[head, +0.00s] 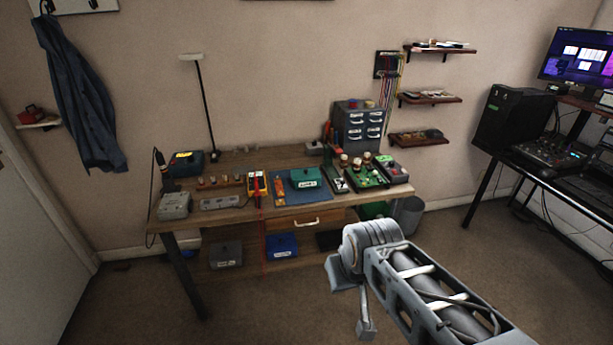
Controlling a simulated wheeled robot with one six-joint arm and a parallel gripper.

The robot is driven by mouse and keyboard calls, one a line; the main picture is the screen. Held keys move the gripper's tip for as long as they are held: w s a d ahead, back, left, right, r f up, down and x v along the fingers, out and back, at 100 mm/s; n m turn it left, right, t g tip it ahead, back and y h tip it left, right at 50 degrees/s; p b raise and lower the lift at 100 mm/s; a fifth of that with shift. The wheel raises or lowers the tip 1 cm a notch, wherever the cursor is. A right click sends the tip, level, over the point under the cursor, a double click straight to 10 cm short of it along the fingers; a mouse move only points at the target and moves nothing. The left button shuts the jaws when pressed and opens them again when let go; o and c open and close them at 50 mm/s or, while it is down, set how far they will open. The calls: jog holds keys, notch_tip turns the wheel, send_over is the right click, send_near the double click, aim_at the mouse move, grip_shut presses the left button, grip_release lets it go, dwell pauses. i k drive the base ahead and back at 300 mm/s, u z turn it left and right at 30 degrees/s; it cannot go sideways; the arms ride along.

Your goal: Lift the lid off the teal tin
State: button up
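The teal tin (306,179) stands on the blue mat (311,193) in the middle of the wooden workbench. It has a small white label on its front, and its top looks closed. The line between lid and body is too small to make out. My gripper (352,297) hangs at the end of my arm, in front of the bench and to the lower right of the tin, well apart from it. Its fingers are partly hidden by my arm, and I see nothing held in it.
A yellow meter (257,184) stands left of the mat. A green circuit board (367,174) with knobs stands to the right. A drawer cabinet (359,126) and a tall lamp (204,105) rise at the back. The carpet before the bench is clear.

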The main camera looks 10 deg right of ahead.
aim_at(308, 174)
jog(key=z, duration=0.6)
jog(key=i, duration=2.05)
jog(key=u, duration=3)
